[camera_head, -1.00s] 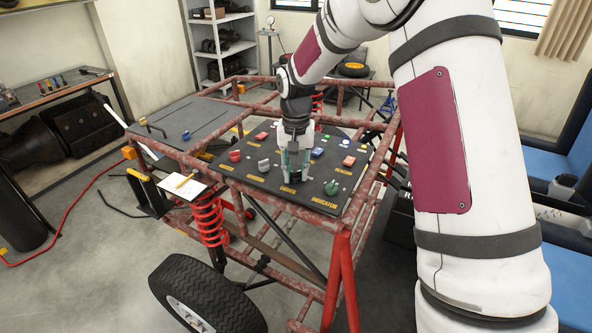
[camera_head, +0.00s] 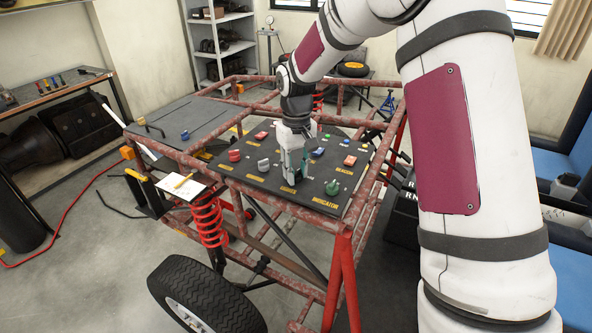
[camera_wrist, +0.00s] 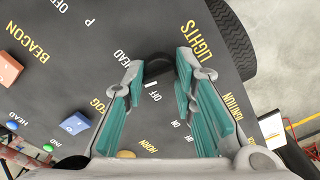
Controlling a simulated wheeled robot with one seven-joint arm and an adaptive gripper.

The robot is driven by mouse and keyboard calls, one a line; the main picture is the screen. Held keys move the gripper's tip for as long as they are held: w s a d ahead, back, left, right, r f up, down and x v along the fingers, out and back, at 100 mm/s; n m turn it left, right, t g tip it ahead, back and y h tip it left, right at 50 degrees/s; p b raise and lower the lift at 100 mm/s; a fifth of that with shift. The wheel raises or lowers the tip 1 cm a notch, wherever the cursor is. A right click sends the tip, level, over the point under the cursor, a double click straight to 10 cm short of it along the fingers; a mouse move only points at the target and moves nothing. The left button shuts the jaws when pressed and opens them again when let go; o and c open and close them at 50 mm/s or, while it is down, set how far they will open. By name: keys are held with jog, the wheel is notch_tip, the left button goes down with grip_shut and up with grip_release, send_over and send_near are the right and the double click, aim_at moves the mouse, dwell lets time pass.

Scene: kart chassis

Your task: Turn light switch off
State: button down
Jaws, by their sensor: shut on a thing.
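The light switch is a dark rotary knob (camera_wrist: 157,70) on the black panel (camera_head: 240,170), beside the yellow LIGHTS label (camera_wrist: 196,42). My gripper (camera_wrist: 159,76) has its teal-padded fingers on either side of this knob and is shut on it. White OFF (camera_wrist: 154,96) and HEAD (camera_wrist: 122,58) marks stand by the knob. In the head view my gripper (camera_head: 291,181) points down at the panel's near edge and hides the knob.
Near my gripper are a grey knob (camera_head: 264,165), a red knob (camera_head: 234,155), a green knob (camera_head: 332,187) and a red switch (camera_head: 350,160). Red chassis tubes (camera_head: 285,205) border the panel. A wheel (camera_head: 205,297) stands at the front.

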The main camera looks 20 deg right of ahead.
aim_at(296, 171)
jog(key=n, duration=0.5)
jog(key=shift+n, duration=0.4)
jog(key=n, duration=0.5)
jog(key=shift+n, duration=0.3)
jog(key=c, duration=1.3)
grip_release()
jog(key=shift+r, duration=0.1)
notch_tip(296, 171, up, 12)
jog(key=shift+f, duration=0.1)
